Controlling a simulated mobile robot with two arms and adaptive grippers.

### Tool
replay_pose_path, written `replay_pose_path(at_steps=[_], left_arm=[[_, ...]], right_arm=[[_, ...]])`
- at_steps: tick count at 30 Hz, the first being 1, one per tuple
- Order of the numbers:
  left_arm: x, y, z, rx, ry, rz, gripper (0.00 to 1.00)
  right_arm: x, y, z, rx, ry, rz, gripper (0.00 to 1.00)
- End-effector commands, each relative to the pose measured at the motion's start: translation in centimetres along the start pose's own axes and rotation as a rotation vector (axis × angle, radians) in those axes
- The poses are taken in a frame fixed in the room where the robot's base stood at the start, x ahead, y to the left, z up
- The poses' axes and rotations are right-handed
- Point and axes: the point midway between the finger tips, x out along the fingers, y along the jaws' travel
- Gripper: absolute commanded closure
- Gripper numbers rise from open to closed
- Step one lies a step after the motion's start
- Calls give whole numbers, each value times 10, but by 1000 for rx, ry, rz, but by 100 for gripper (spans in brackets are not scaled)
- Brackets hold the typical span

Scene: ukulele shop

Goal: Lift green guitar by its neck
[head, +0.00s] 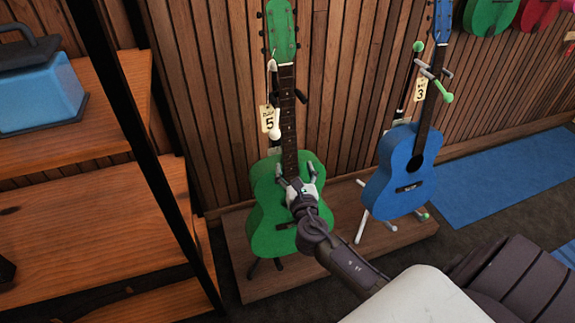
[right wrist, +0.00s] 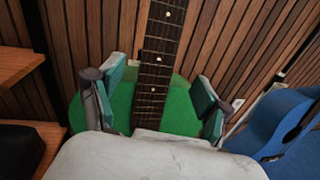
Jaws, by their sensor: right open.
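The green guitar (head: 264,226) stands upright on a low wooden platform, against the slatted wall. Its dark neck (head: 288,120) rises to a green headstock (head: 281,30). My right gripper (head: 296,172) is open in front of the guitar, at the lower neck where it meets the body. In the right wrist view the neck (right wrist: 161,50) runs up between the two spread fingers of the right gripper (right wrist: 155,95), with gaps on both sides. The lower body is partly hidden by my right arm and gripper. My left gripper is not in view.
A blue guitar (head: 405,170) stands on a white stand to the right. A tag marked 5 (head: 268,119) hangs left of the green neck. A wooden shelf (head: 110,200) with a black post is close on the left. A blue mat (head: 500,175) lies on the floor at right.

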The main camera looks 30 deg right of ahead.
Motion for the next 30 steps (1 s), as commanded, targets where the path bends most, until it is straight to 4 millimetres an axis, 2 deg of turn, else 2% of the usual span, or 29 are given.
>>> replay_pose_path(at_steps=[7,12,16,25,30], left_arm=[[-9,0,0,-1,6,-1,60],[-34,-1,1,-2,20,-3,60],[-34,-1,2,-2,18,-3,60],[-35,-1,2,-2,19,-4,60],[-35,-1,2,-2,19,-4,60]], right_arm=[[20,0,-1,1,0,0,23],[46,2,-5,1,-1,-1,23],[61,2,-5,2,1,0,23],[66,2,-4,1,2,0,23],[66,2,-4,1,2,0,50]])
